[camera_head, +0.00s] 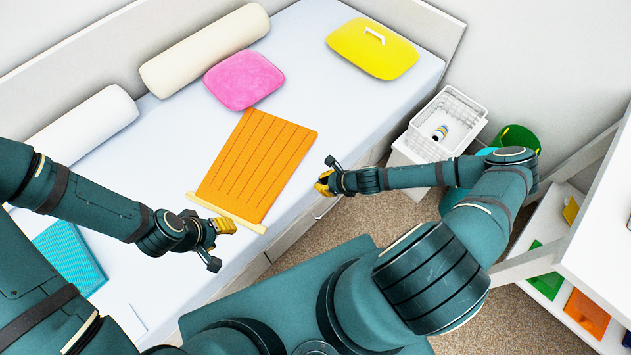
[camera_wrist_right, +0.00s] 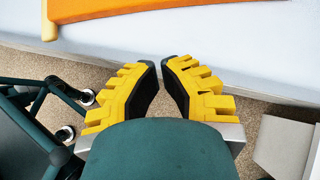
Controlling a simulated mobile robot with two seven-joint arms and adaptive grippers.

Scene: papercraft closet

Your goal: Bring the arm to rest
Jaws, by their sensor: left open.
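My left gripper (camera_head: 217,245) is in the head view, beside the near edge of the bed (camera_head: 318,98). Its jaws are apart and hold nothing. My right gripper (camera_head: 328,177) is in the head view, right of the bed's front edge. In the right wrist view, its yellow-padded fingers (camera_wrist_right: 158,66) lean toward each other with a narrow gap at the tips and nothing between them. An orange ribbed panel (camera_head: 258,165) with a pale rod along its near end lies flat on the bed, apart from the right gripper.
A white wire basket (camera_head: 462,105) and green bin (camera_head: 517,138) stand behind my right arm. Shelving (camera_head: 600,240) is at right.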

